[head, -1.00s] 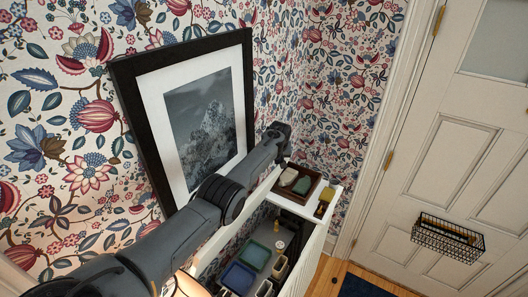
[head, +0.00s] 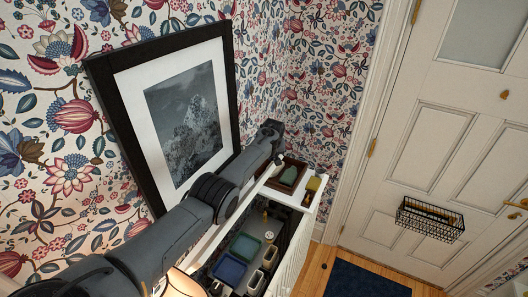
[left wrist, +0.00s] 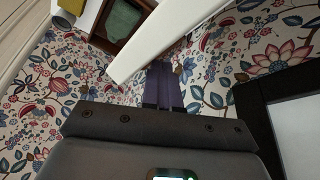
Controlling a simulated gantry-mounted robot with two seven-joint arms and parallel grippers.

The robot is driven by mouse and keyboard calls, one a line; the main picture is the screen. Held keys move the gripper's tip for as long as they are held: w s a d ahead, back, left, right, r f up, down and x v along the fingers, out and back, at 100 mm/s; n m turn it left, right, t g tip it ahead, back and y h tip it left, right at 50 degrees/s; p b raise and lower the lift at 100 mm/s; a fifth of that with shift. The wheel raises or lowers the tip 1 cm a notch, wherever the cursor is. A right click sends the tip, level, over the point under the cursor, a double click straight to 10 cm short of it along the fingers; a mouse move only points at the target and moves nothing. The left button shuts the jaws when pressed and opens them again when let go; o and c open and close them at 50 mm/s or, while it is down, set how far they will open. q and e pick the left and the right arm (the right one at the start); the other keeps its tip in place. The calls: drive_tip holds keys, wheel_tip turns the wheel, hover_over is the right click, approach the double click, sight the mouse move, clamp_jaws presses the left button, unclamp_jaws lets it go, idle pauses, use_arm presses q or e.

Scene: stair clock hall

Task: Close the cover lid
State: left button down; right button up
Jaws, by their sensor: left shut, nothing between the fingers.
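The cover lid is a long white panel (head: 262,183) along the wall side of a white cabinet, partly hidden behind my left arm in the head view. It stands raised, so the cabinet's inside shows. In the left wrist view the lid (left wrist: 150,42) crosses the top middle as a pale slanting board. My left gripper (left wrist: 163,75) is shut and empty, its dark fingers close to the lid's edge, with wallpaper behind. I cannot tell whether they touch it. In the head view the gripper (head: 278,156) is mostly hidden at the arm's far end. My right gripper is not in view.
The open cabinet holds a blue tray (head: 230,269), a green tray (head: 245,247) and several small containers. A brown tray (head: 296,182) and a yellow object (head: 313,184) sit on its far end. A framed picture (head: 135,118) leans behind my arm. A wire basket (head: 430,220) hangs on the door.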

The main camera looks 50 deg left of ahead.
use_arm(q)
drive_tip(key=shift+d, duration=0.1)
idle(0.4)
drive_tip(key=shift+w+d+f, duration=0.25)
drive_tip(key=shift+d, duration=0.15)
drive_tip(key=shift+w+d+f+b, duration=0.2)
drive_tip(key=shift+w+d+f, duration=0.05)
drive_tip(key=shift+d, duration=0.3)
drive_tip(key=shift+w+d+f+b, duration=0.15)
drive_tip(key=shift+w+d+f, duration=0.1)
drive_tip(key=shift+d, duration=0.3)
drive_tip(key=shift+f, duration=0.1)
drive_tip(key=shift+w+d+f+b, duration=0.35)
drive_tip(key=shift+d+f+b, duration=0.1)
drive_tip(key=shift+d, duration=0.25)
drive_tip(key=shift+w+d+f+b, duration=0.35)
drive_tip(key=shift+d+f+b, duration=0.1)
drive_tip(key=shift+d, duration=0.25)
drive_tip(key=shift+d+f, duration=0.1)
